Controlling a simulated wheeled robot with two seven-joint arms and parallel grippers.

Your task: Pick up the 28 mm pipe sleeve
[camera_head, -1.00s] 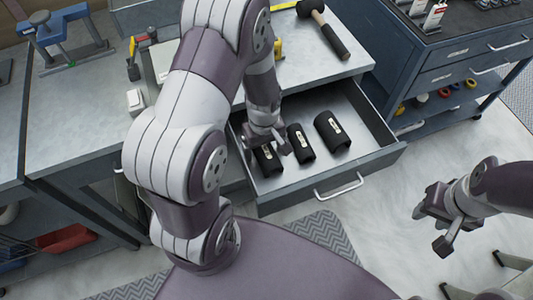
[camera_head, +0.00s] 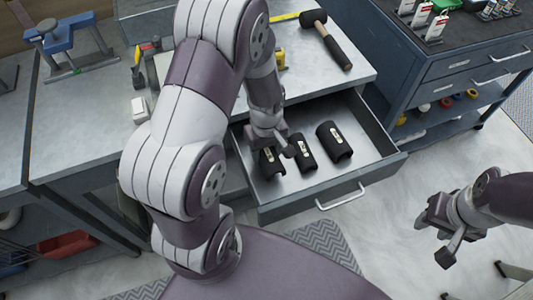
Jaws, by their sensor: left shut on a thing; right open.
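Three black pipe sleeves with pale labels show at the open drawer (camera_head: 374,177). The left sleeve (camera_head: 271,163) is partly hidden by my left gripper (camera_head: 270,149), which is shut on it. The middle sleeve (camera_head: 304,153) and the larger right sleeve (camera_head: 335,143) lie on the drawer floor beside it. The label sizes are too small to read. I cannot tell whether the held sleeve is clear of the drawer floor. My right gripper (camera_head: 434,237) is open and empty, out over the floor to the right of the drawer.
A mallet (camera_head: 327,38), a yellow tape measure (camera_head: 281,60) and a white box (camera_head: 140,109) lie on the workbench (camera_head: 90,130). A blue vise (camera_head: 68,43) stands at the back left. A tool cabinet (camera_head: 440,70) stands right of the drawer. The drawer's right part is clear.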

